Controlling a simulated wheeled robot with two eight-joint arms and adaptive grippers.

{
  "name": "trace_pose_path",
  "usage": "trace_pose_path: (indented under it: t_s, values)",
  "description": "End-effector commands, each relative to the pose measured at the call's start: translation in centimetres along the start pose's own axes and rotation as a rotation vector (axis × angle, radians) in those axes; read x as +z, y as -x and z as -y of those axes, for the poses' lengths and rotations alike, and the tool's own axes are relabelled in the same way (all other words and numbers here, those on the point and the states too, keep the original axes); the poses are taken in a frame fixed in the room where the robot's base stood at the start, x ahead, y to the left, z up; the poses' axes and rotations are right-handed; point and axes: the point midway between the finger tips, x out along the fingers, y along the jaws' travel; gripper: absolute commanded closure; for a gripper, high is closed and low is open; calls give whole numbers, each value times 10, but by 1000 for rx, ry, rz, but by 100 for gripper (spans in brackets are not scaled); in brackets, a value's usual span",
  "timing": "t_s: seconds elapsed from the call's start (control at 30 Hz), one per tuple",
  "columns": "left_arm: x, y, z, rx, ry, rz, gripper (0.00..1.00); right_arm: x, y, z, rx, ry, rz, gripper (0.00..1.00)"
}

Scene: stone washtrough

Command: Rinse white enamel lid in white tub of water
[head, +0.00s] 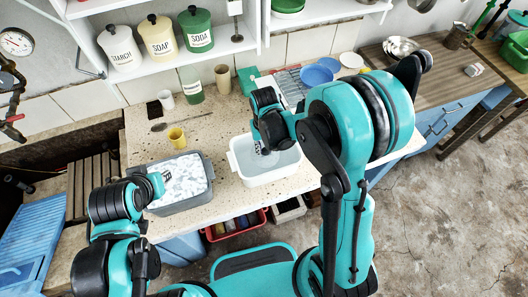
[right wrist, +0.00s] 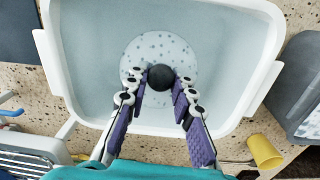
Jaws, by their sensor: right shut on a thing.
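The white tub of water (head: 272,180) stands on the speckled counter in the head view, and its rim (right wrist: 264,82) surrounds the right wrist view. The white enamel lid (right wrist: 160,42), round with grey spots and a black knob, is inside the tub. I cannot tell how deep it sits in the water. My right gripper (right wrist: 161,78) is shut on the lid's knob; in the head view this gripper (head: 266,148) reaches down into the tub and mostly hides the lid. My left gripper (head: 166,180) is over the grey tub; its fingers are too unclear to read.
A grey tub of suds (head: 182,207) stands left of the white tub. A dish rack with blue bowls (head: 316,75) is behind my right arm. Shelves with canisters (head: 158,36) overhang the back.

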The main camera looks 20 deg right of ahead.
Motion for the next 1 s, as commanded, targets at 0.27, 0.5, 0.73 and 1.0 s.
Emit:
trace_pose_path:
  t_s: [0.27,0.5,0.73,1.0]
  values:
    - [-10,14,0,0,0,0,74,0,22,0,0,0,0,100]
    - [-18,26,0,0,0,0,74,0,42,-1,0,0,0,100]
    - [-26,37,0,0,0,0,74,0,62,-1,0,0,0,100]
    - [-36,50,0,0,0,0,74,0,84,-2,0,0,0,100]
